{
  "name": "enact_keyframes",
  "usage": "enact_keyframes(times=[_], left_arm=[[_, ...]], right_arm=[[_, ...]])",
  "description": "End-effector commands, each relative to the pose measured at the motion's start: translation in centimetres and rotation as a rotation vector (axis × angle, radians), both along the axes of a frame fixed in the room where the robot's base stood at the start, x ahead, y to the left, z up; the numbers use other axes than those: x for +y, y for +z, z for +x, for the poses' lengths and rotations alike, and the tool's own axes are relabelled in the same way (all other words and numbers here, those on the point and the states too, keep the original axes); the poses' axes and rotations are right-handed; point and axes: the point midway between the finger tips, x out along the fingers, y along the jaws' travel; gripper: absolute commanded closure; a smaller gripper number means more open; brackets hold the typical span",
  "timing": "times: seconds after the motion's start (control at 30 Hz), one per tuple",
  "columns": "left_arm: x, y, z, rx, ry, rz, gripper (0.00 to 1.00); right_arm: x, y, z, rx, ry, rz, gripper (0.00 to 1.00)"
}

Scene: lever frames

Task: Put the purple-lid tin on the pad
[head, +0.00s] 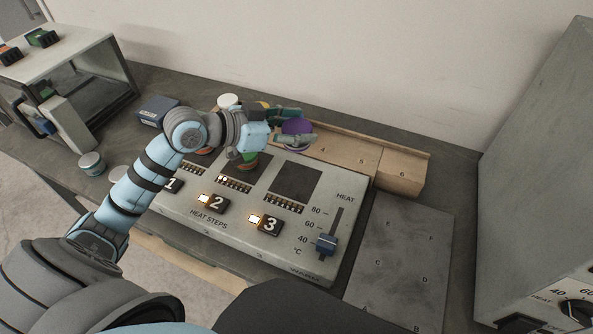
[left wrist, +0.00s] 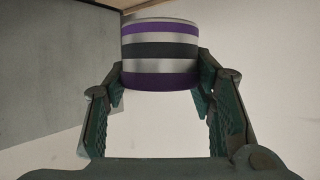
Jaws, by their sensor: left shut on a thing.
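The purple-lid tin (head: 297,127) is held in my left gripper (head: 300,126), above the back edge of the heat panel near the wooden box. In the left wrist view the tin (left wrist: 160,55) shows purple, silver and dark bands between the two green-grey fingers (left wrist: 160,88). A flat grey plate (head: 400,255) with faint letters lies bare to the right of the heat panel. The panel (head: 300,250) also has dark square pads, and the right one (head: 295,183) is bare. I cannot tell which surface is the named pad. My right gripper is not in view.
A wooden box (head: 402,176) with numbered sections stands behind the panel. A white-topped tin (head: 228,101) and a green-and-orange thing (head: 248,160) are near my left arm. A blue box (head: 157,110) and a pale tin (head: 92,163) stand left. A tall grey cabinet (head: 535,190) bounds the right.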

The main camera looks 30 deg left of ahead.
Motion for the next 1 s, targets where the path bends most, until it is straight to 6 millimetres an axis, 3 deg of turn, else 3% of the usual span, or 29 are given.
enact_keyframes(times=[0.03,0.13,0.5,0.87,0.9,1.0], left_arm=[[0.0,-2.5,-0.1,0.006,0.002,-0.004,0.81],[0.0,-6.0,-0.1,0.004,0.001,-0.004,0.81],[0.0,-12.6,-0.1,0.0,-0.001,-0.002,0.81],[0.0,-13.3,-0.1,-0.003,-0.001,0.001,0.81],[0.0,-13.3,-0.1,-0.003,-0.001,0.001,0.48],[0.0,-13.2,-0.1,-0.003,-0.001,0.001,0.32]], right_arm=[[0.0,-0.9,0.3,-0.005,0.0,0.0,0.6],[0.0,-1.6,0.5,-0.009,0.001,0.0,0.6],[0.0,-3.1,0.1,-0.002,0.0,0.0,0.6],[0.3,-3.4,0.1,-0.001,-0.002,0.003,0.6],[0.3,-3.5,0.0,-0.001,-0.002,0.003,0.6],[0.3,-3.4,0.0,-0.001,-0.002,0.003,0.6]])
